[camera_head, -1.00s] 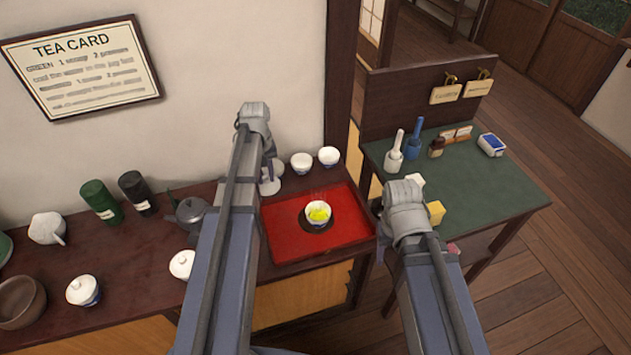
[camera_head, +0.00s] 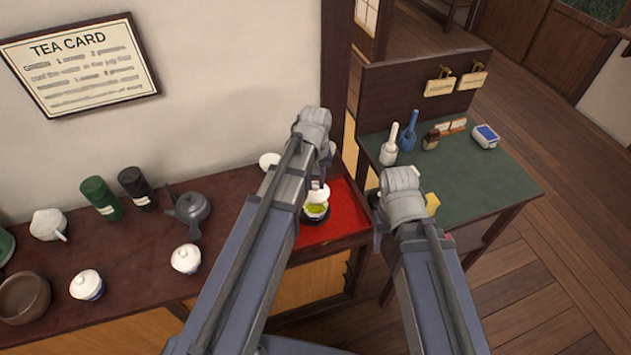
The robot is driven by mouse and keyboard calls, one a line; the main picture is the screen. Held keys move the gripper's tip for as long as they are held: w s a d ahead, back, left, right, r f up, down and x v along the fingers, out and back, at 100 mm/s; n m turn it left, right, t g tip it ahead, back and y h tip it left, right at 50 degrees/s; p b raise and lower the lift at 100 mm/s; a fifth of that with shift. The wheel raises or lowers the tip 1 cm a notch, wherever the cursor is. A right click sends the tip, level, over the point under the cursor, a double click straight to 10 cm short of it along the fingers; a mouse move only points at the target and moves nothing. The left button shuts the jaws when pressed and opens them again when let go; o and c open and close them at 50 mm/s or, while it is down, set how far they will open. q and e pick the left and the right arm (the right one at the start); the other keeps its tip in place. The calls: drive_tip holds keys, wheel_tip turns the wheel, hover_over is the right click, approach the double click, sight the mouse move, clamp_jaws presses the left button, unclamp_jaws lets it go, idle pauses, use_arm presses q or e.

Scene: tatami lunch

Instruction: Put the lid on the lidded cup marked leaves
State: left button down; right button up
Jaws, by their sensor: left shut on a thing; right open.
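The cup (camera_head: 316,211), holding yellow-green contents, stands on a dark round saucer on the red tray (camera_head: 352,212). I cannot make out its mark. My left gripper (camera_head: 319,182) is shut on a white lid (camera_head: 318,194). The lid is just above the cup's far side, slightly tilted, and the cup's contents still show in front of it. I cannot tell whether lid and rim touch. My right gripper (camera_head: 383,222) is open, right of the tray, its fingers mostly hidden by its own wrist.
A white cup (camera_head: 269,160) stands behind the tray, partly hidden by my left arm. A dark teapot (camera_head: 190,209), two lidded cups (camera_head: 185,259) (camera_head: 86,285) and tea canisters (camera_head: 100,198) are at left. A green-topped table (camera_head: 480,185) with utensils stands at right.

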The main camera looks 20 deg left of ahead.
use_arm(q)
drive_tip(key=shift+f+b, duration=2.15)
drive_tip(key=shift+f, duration=0.25)
drive_tip(key=shift+f+b, duration=0.35)
drive_tip(key=shift+b, duration=0.05)
idle(0.6)
drive_tip(key=shift+c, duration=1)
unclamp_jaws()
drive_tip(key=shift+r, duration=0.1)
drive_tip(key=shift+r+p, duration=2.95)
drive_tip(key=shift+p, duration=0.1)
